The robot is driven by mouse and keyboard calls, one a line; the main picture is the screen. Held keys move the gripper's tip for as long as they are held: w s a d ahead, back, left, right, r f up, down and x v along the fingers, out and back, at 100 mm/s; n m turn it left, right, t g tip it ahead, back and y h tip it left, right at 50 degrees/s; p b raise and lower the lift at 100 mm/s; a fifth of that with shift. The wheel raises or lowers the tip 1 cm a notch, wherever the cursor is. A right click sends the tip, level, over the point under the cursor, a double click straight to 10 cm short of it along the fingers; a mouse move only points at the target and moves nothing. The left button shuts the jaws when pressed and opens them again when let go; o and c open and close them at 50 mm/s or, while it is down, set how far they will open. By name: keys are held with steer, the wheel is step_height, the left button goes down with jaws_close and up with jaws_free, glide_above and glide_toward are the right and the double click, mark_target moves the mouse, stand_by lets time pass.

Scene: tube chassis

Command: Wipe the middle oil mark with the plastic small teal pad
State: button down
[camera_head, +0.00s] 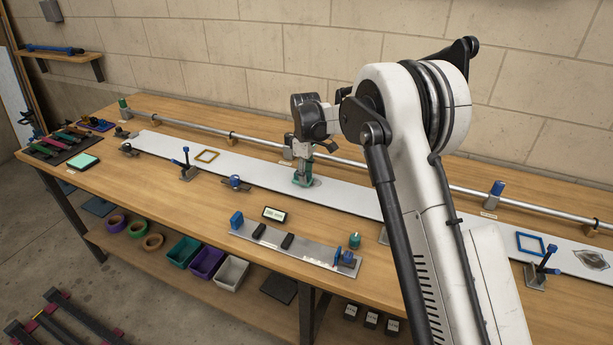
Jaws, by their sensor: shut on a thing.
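My gripper (303,172) is pointed down over the long white strip (255,170) on the bench. It is shut on a small teal pad (301,181), which is low at the strip's surface; I cannot tell whether it touches. A grey smudge (316,183), seemingly the middle oil mark, shows beside and partly behind the pad. Another dark mark (591,259) lies on the strip at the far right. My arm hides the part of the strip right of centre.
A long metal tube (255,144) runs behind the strip on supports. Clamps with blue handles (187,160) stand along the strip's front edge. A metal plate with blocks (295,250) and a small display (274,214) lie in front. Bare wood lies front left.

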steer(key=shift+w+a+r, duration=0.1)
steer(key=shift+a+r, duration=0.1)
steer(key=shift+a, duration=0.05)
steer(key=r, duration=0.2)
steer(key=r+p, duration=0.1)
steer(key=shift+d, duration=0.25)
steer(key=shift+a+r+p, duration=0.1)
steer(key=shift+r+p, duration=0.2)
steer(key=shift+r, duration=0.2)
steer(key=shift+r+p, duration=0.65)
steer(key=shift+r, duration=1.2)
